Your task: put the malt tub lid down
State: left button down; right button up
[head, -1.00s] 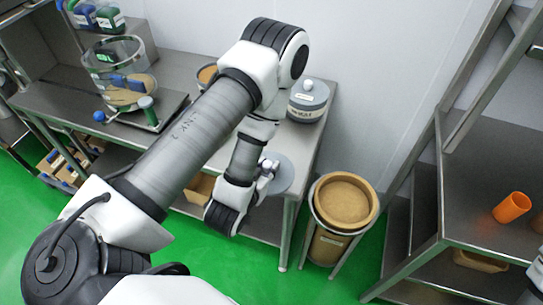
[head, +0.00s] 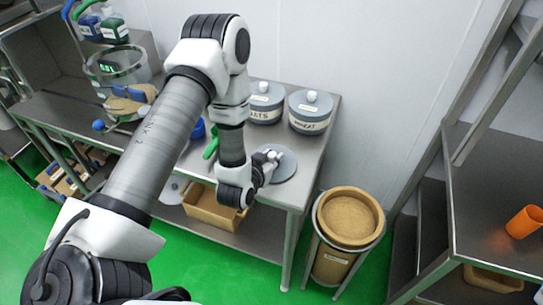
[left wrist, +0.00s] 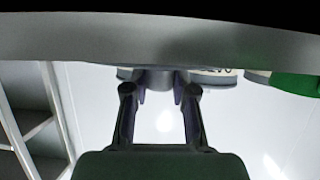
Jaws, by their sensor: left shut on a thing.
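My left gripper (head: 268,161) is shut on the knob of a round grey lid (head: 285,165). In the head view the lid appears over the right end of the steel table (head: 283,192). I cannot tell whether it touches the tabletop. In the left wrist view the lid (left wrist: 160,40) spans the top as a wide grey band, with the gripper fingers (left wrist: 160,88) meeting at its knob. The malt tub cannot be made out; my left arm covers part of the table. My right gripper is not in view.
Lidded grey tubs marked oats (head: 265,103) and wheat (head: 309,114) stand behind the lid. A brown-filled bin (head: 345,236) stands right of the table. A cardboard box (head: 212,208) is on the lower shelf. An orange cup (head: 524,222) is on the right bench.

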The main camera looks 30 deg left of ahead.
pick_arm(q)
jog(key=shift+s+f, duration=0.15)
jog(key=c, duration=0.9)
grip_release()
jog(key=shift+c, duration=0.2)
